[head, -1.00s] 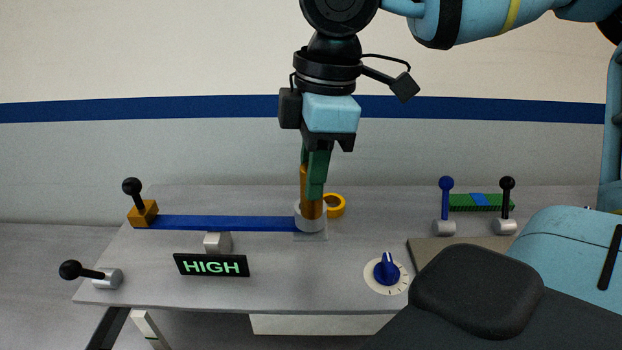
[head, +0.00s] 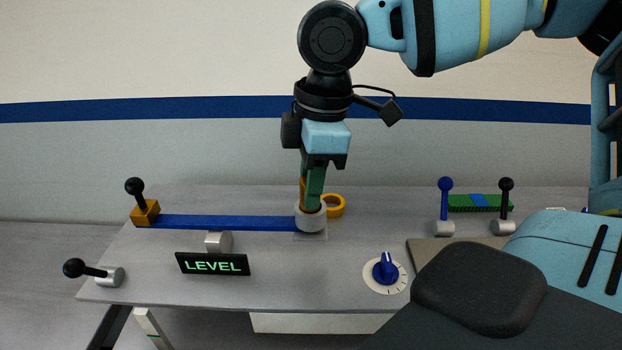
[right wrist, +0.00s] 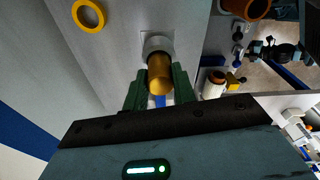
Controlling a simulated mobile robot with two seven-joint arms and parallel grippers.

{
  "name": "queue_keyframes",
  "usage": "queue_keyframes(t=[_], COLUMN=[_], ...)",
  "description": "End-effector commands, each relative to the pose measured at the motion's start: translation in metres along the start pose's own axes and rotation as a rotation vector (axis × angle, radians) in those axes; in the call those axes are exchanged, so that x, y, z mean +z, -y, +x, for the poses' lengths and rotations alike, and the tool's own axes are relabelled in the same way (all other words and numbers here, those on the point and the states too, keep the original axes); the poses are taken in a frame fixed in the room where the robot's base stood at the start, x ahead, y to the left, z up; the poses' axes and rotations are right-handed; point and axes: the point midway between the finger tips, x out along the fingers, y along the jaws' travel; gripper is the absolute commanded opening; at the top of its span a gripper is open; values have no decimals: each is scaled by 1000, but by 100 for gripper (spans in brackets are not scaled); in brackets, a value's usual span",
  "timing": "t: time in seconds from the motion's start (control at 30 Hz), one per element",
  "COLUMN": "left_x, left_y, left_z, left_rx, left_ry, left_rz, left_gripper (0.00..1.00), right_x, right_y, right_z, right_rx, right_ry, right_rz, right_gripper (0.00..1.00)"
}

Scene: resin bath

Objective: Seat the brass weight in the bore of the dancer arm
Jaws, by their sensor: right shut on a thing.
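The dancer arm (head: 235,223) is a blue bar lying across the table, with a pale grey collar (head: 311,220) holding the bore at its right end. The collar also shows in the right wrist view (right wrist: 158,42). My right gripper (head: 313,207) points down over the collar, its green fingers shut on the brass weight (right wrist: 160,78). The weight is an upright orange-gold cylinder; only a sliver shows beside the fingers in the head view (head: 303,190). Its lower end is at or inside the collar; the exact depth is hidden. My left gripper is out of view.
A display (head: 212,264) reads LEVEL before the grey pivot (head: 218,242). An orange block (head: 145,213) with a black knob is at the bar's left end. An orange ring (head: 333,206) lies just behind the collar. A blue dial (head: 386,270) and levers stand right.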

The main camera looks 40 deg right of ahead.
Motion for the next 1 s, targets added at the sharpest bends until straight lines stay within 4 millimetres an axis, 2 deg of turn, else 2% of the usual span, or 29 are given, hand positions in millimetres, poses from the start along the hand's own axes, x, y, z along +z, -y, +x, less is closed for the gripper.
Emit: queue_keyframes(t=[0.17, 0.2, 0.33, 0.6, 0.73, 0.87, 1.0], left_x=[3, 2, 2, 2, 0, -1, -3], left_y=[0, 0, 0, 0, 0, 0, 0], left_z=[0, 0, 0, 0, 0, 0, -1], left_rx=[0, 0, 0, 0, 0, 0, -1], left_ry=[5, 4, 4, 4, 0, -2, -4], left_rz=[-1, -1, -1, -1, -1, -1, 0], left_gripper=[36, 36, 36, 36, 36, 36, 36], right_x=[0, 0, 0, 0, -1, -1, -1], right_y=[0, 0, 0, 0, 0, -1, -1], right_z=[4, 4, 3, 3, -5, -23, -52], right_rx=[-1, 0, 0, 0, 3, 5, 6], right_ry=[0, 0, 0, 0, -2, -4, -3], right_rz=[0, 0, 0, 0, 0, 1, 0], right_gripper=[2, 32, 48, 48, 48, 48, 48])
